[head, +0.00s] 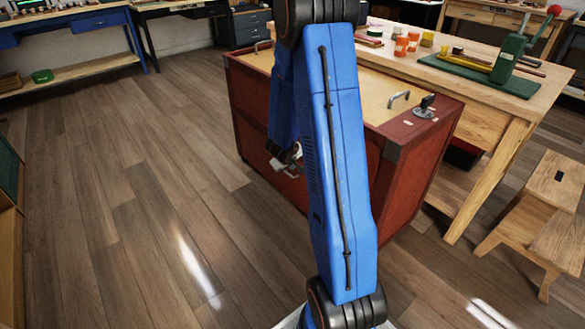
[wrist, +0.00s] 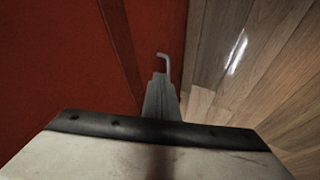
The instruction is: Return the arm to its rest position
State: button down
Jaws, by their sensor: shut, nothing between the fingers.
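My blue arm (head: 340,150) rises through the middle of the head view and bends over near the top edge. Its far part hangs down behind, in front of the red chest (head: 415,188). My gripper (head: 287,163) is small and partly hidden there, close to the chest's side. In the wrist view my gripper (wrist: 160,90) shows as a narrow grey shape pointing away, shut and empty. A light hooked piece (wrist: 165,60) shows at its tip; I cannot tell whether it belongs to the gripper.
The red chest's side (wrist: 60,70) fills the left of the wrist view. A wooden workbench (head: 495,118) with jars and a green tool (head: 508,55) stands behind right. A step stool (head: 555,190) stands at the right. The wooden floor (head: 130,200) is clear at left.

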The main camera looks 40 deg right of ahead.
jog(key=shift+a+r, duration=0.15)
jog(key=shift+r, duration=0.05)
jog(key=s+a+r+n+t+y, duration=0.1)
jog(key=a+r+y, duration=0.1)
jog(key=a+r, duration=0.65)
jog(key=s+a+r+t+y, duration=0.1)
jog(key=a+r+t+y, duration=0.15)
jog(key=a+r, duration=0.6)
jog(key=s+a+r+g+y, duration=0.2)
jog(key=s+a+r, duration=0.5)
jog(key=s+a, duration=0.3)
jog(key=s+r, duration=0.2)
jog(key=s, duration=0.8)
jog(key=s+r+g, duration=0.1)
jog(key=s+r, duration=0.1)
jog(key=s, duration=0.9)
jog(key=shift+h, duration=0.45)
jog(key=shift+a+r+g, duration=0.1)
jog(key=shift+g, duration=0.15)
